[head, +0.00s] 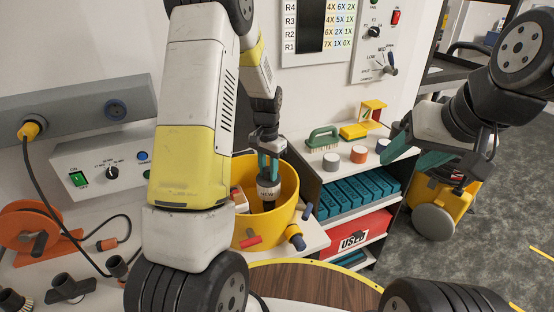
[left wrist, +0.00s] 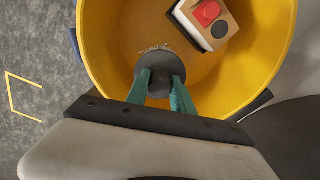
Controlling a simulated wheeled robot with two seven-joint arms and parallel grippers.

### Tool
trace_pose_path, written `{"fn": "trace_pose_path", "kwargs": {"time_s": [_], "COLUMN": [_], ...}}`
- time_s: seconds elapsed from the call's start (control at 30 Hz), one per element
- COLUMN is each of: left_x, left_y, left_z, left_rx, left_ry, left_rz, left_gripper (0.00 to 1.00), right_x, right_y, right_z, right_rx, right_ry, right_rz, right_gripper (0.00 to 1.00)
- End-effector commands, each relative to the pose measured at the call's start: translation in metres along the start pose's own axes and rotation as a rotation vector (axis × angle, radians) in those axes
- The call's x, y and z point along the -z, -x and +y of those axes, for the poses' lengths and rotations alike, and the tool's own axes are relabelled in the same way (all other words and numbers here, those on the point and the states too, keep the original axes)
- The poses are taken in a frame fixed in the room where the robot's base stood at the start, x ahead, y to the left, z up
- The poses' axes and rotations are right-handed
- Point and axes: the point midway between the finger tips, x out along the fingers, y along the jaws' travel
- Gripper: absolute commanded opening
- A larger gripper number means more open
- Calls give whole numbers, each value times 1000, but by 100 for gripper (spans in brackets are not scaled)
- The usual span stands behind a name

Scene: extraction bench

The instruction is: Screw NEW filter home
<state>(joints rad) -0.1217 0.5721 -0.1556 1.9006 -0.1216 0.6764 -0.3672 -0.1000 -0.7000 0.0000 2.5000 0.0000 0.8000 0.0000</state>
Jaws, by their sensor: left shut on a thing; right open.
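Whether the filter touches the vessel's bottom cannot be told. My right gripper (head: 425,158) is open and empty, at the right over the floor.
The shelf at right holds teal filter boxes (head: 355,195) and a red USED bin (head: 355,236). A green brush (head: 323,138) and small pucks stand on top. An orange reel (head: 30,228) is at left.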

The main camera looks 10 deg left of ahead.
Motion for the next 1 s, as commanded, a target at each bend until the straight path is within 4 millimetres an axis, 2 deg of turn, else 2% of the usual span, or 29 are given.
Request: {"fn": "trace_pose_path", "kwargs": {"time_s": [0.57,1.0], "left_x": [0,0], "left_y": [0,-9], "left_z": [0,0], "left_rx": [0,0], "left_ry": [0,0], "left_rz": [1,1], "left_gripper": [0,0], "right_x": [0,0], "right_y": [0,0], "right_z": [0,0], "right_rx": [0,0], "right_ry": [0,0], "right_rz": [0,0], "right_gripper": [54,54]}}
